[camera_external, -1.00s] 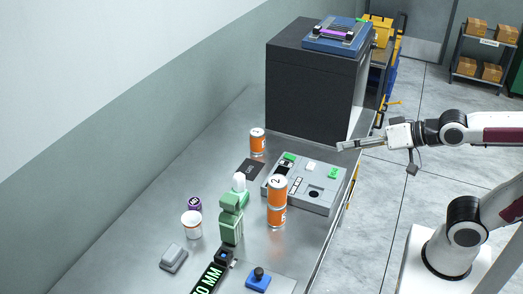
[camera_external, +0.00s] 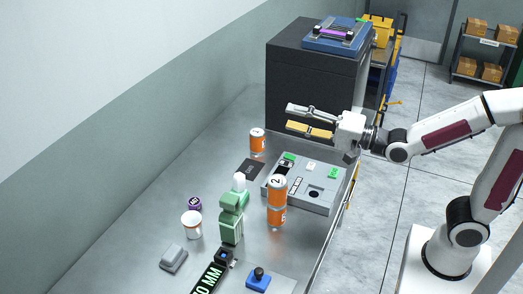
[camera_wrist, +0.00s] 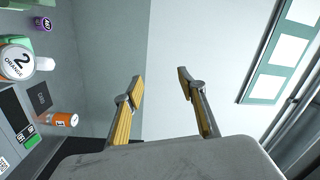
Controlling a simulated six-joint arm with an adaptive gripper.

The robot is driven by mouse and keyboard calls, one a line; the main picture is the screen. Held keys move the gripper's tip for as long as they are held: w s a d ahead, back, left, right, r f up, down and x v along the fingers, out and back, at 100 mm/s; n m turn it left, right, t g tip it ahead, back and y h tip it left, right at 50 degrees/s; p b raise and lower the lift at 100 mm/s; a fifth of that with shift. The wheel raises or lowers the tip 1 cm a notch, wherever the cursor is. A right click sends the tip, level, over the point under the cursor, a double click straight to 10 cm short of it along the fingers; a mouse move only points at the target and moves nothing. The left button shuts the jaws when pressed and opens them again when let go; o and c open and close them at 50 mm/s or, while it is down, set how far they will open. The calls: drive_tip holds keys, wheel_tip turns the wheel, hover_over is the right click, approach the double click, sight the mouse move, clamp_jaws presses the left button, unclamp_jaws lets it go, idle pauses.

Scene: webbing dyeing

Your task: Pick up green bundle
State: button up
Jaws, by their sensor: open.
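I cannot clearly make out a green bundle. A pale green upright piece (camera_external: 231,220) with a white top stands on the bench in the external view. A small bright green patch (camera_external: 289,157) sits at the back of the grey control box, and a green label (camera_external: 333,173) is at its right. Another green sliver (camera_external: 362,19) shows on top of the black cabinet. My gripper (camera_external: 289,116) is open and empty, above the bench in front of the black cabinet. In the wrist view its fingers (camera_wrist: 160,84) are spread with nothing between them.
The black cabinet (camera_external: 308,90) blocks the back. A white jar (camera_external: 191,225) and purple-topped can (camera_external: 195,204) stand left. The bench's left side is mostly clear.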

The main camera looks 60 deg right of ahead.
drive_tip(key=w+a+f+m, duration=0.2)
drive_tip(key=w+a+f, duration=0.1)
drive_tip(key=w+f, duration=0.1)
drive_tip(key=g+y, duration=0.1)
drive_tip(key=y, duration=0.2)
approach(229, 203)
drive_tip(key=w+f, duration=0.1)
drive_tip(key=w, duration=0.1)
drive_tip(key=shift+w+a, duration=0.2)
drive_tip(key=shift+w, duration=0.1)
drive_tip(key=shift+x, duration=1.2)
drive_tip(key=shift+w, duration=0.2)
drive_tip(key=shift+f+x, duration=0.2)
drive_tip(key=shift+x, duration=2.2)
